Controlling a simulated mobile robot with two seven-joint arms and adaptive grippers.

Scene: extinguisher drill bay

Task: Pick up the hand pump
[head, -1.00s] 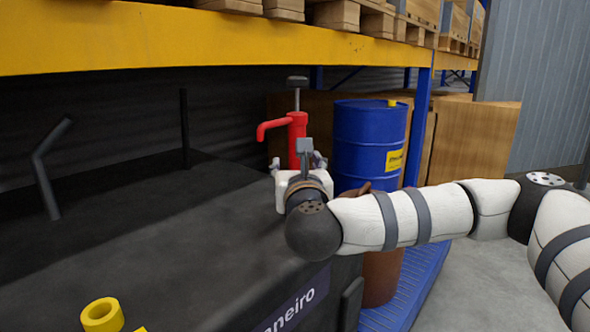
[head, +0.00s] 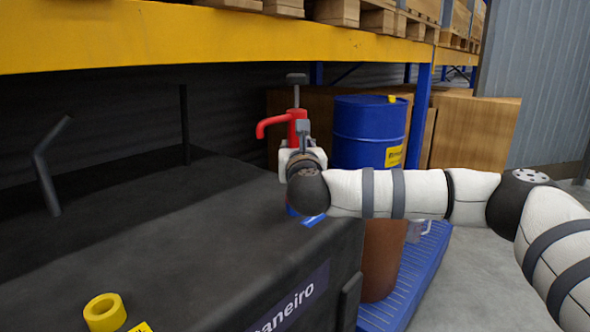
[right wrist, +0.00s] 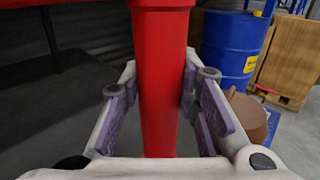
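The hand pump (head: 297,118) is red, with a spout to the left and a grey handle on top. It stands upright at the bench's far right end. My right gripper (head: 303,145) is in front of it at body height and hides its lower part in the head view. In the right wrist view the red pump body (right wrist: 162,80) stands between the two fingers (right wrist: 160,110). Narrow gaps show beside the body, so the fingers look open around it; contact at the tips is unclear. My left gripper is out of view.
The dark bench (head: 170,240) carries a yellow ring (head: 104,312) at front and a bent grey rod (head: 46,170) at left. A blue drum (head: 368,132) and brown container (head: 382,260) stand right of it. A yellow shelf beam (head: 200,40) crosses above.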

